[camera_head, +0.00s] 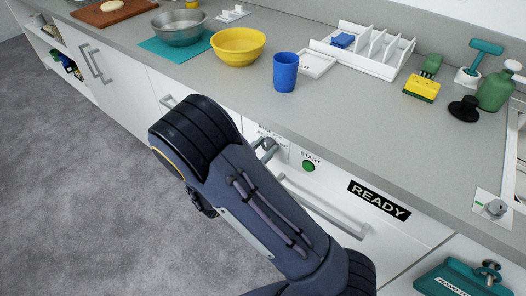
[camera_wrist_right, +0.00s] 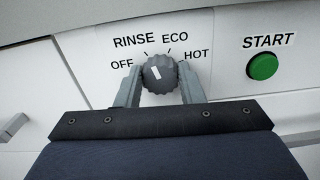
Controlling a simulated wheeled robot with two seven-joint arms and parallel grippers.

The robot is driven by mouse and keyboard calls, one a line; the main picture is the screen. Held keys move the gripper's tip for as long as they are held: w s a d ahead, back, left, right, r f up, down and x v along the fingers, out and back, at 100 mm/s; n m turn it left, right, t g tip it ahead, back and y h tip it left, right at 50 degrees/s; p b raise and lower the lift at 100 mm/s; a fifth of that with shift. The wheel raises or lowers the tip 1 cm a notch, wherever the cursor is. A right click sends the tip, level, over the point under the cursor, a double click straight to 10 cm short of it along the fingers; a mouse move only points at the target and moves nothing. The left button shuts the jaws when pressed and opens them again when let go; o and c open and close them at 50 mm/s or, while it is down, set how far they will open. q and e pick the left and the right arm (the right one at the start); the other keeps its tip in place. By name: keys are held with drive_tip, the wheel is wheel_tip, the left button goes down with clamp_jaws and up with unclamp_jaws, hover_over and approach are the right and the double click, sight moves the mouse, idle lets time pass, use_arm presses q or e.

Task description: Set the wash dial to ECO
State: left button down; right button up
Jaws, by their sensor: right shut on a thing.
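The wash dial (camera_wrist_right: 159,73) is a dark grey ribbed knob on the white appliance front, with OFF, RINSE, ECO and HOT printed around it. Its white mark leans up and left, toward the RINSE side; ECO (camera_wrist_right: 175,38) is up and right of the knob. My right gripper (camera_wrist_right: 160,82) is shut on the dial, one finger on each side. In the head view my right gripper (camera_head: 268,148) is at the front panel, partly hidden by my arm. My left gripper is not in view.
A green START button (camera_head: 309,165) is right of the dial, with a black READY display (camera_head: 379,199) farther right. A door handle (camera_head: 322,207) sticks out below. The counter above holds a blue cup (camera_head: 285,72), a yellow bowl (camera_head: 238,46) and a white rack (camera_head: 365,50).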

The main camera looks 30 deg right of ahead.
drive_tip(key=m+b, duration=0.2)
drive_tip(key=m, duration=0.2)
drive_tip(key=shift+s+f+m+b, duration=0.1)
drive_tip(key=shift+f+m+b, duration=0.2)
drive_tip(key=shift+b, duration=0.1)
drive_tip(key=shift+s+m+b, duration=0.1)
drive_tip(key=shift+m+b, duration=1.2)
drive_tip(key=shift+m, duration=0.6)
drive_tip(key=shift+r, duration=0.1)
drive_tip(key=o, duration=1)
drive_tip(key=v, duration=0.7)
drive_tip(key=shift+s+a, duration=0.15)
drive_tip(key=shift+a, duration=0.15)
